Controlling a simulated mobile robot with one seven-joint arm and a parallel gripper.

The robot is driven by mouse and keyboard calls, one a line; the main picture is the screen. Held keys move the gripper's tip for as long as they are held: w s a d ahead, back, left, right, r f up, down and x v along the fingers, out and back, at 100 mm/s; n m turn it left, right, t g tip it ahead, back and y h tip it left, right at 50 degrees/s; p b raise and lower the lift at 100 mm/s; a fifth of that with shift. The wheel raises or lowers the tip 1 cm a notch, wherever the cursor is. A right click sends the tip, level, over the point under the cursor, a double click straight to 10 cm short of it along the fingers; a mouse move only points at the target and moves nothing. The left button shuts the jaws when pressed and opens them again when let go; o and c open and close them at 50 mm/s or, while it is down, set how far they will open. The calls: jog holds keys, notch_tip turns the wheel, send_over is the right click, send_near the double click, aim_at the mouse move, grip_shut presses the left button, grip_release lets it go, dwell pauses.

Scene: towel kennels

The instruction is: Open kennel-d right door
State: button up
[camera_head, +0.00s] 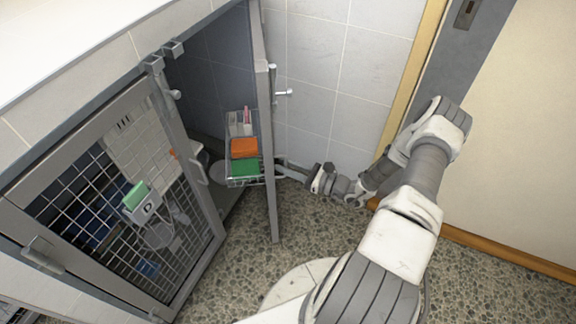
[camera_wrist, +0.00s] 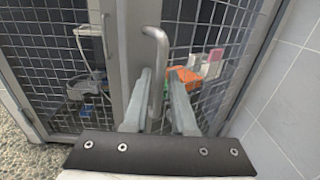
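The right door (camera_head: 268,150) of kennel-d is a grey frame with wire mesh. In the head view it stands swung out from the kennel and is seen nearly edge-on. Its bar handle (camera_wrist: 158,50) is on the frame post in the wrist view. My gripper (camera_wrist: 161,85) is at the door's outer face, with one finger on each side of the handle and little gap visible. It appears shut on the handle. In the head view the gripper (camera_head: 284,168) is small beside the door, and its fingertips are hard to make out.
The left door (camera_head: 205,215) with a D label box (camera_head: 143,203) looks shut. A wire basket (camera_head: 243,181) with orange and green items hangs at the right door's inner side. A tiled wall (camera_head: 325,70) stands close behind my arm. Pebbled floor (camera_head: 480,285) is clear in front.

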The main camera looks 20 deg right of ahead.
jog(key=shift+w+a, duration=0.1)
jog(key=shift+a, duration=0.45)
jog(key=s+d+b, duration=0.2)
jog(key=s+d, duration=0.2)
jog(key=d, duration=0.5)
jog(key=s+d+b, duration=0.2)
jog(key=s+d, duration=0.3)
jog(key=d, duration=0.3)
jog(key=shift+s+d+b, duration=0.15)
jog(key=shift+d+b, duration=0.25)
dwell(1.1)
dwell(0.3)
